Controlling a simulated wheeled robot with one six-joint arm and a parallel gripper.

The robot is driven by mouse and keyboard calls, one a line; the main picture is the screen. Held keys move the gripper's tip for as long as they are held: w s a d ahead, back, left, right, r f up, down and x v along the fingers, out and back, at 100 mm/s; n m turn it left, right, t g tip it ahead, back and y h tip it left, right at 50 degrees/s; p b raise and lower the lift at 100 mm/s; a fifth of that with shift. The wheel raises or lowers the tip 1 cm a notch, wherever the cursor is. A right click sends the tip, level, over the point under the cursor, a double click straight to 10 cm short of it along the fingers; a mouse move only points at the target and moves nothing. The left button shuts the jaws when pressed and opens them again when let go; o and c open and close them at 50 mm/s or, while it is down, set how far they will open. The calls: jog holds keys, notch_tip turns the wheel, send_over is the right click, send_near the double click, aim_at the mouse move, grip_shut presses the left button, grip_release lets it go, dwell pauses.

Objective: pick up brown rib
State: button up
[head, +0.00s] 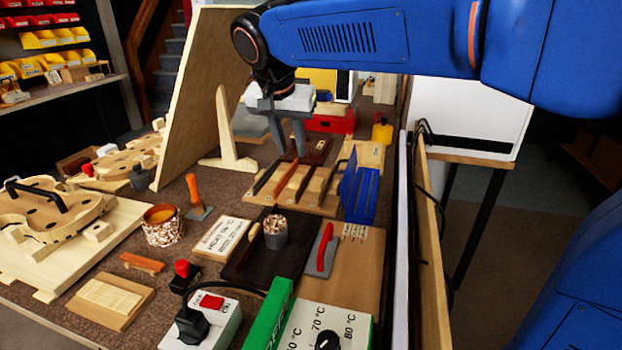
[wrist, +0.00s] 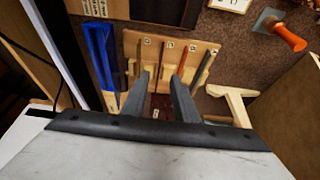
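Several thin ribs stand side by side in a light wooden rack (head: 318,205), which also shows in the wrist view (wrist: 196,46). They range from dark to reddish brown, including a reddish-brown rib (head: 286,178) and a dark rib (head: 265,178). In the wrist view a brown rib (wrist: 181,60) stands right of middle, with a dark rib (wrist: 203,68) to its right. I cannot tell for sure which is the task's rib. My gripper (head: 289,152) is open and empty, pointing down behind the rack. Its fingers (wrist: 160,82) partly hide the near ends of the ribs.
A blue slotted holder (head: 361,193) stands right beside the rack. A pale wooden upright on a foot (head: 225,135) stands to the left. A dark red-brown block (wrist: 160,108) lies below the fingers.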

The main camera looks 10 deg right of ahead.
aim_at(300, 188)
jog(key=x, duration=1.5)
jog(key=shift+w+a+f, duration=0.1)
jog(key=shift+a+f, duration=0.05)
jog(key=shift+f, duration=0.2)
grip_shut()
